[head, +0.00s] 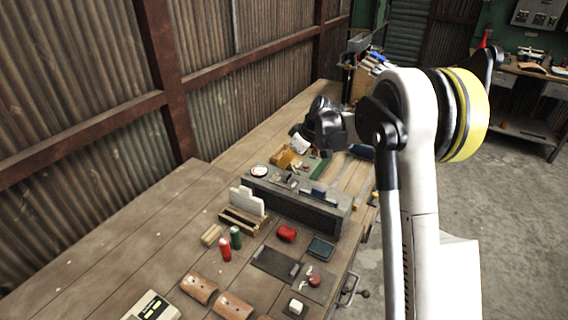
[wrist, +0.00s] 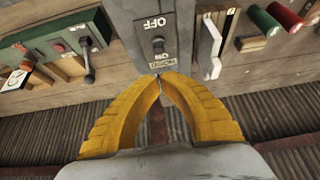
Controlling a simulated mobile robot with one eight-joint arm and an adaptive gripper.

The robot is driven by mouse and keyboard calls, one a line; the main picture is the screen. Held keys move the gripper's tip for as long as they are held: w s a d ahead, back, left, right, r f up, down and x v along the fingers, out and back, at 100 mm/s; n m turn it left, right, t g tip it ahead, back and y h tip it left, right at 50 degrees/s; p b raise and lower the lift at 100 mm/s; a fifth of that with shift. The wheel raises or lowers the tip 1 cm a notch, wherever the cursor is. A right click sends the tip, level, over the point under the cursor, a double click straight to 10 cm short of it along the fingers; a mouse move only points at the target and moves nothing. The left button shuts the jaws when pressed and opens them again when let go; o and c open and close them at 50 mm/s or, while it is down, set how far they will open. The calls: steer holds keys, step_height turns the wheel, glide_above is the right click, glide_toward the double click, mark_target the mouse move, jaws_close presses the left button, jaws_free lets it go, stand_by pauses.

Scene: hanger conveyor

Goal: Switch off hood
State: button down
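A grey panel (wrist: 143,16) marked OFF and ON stands in the middle of the wrist view, its lettering upside down there. A small dark switch (wrist: 158,45) sits between the two words; I cannot tell which way it is set. A small label (wrist: 162,63), apparently reading HOOD, is by the ON end. My gripper (wrist: 159,77) has yellow fingers with their tips together, empty, just below that label; contact is not clear. In the head view a long grey box (head: 300,211) with a dark grille stands on the workbench under my arm's end.
A green box (wrist: 60,42) with a lever (wrist: 88,66) is left of the panel. A white plate (wrist: 209,45), a green cylinder (wrist: 264,20) and a red cylinder (wrist: 287,17) are to the right. A corrugated wall (head: 70,90) backs the bench (head: 130,225), whose left part is clear.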

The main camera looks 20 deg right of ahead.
steer(key=v, duration=1.2)
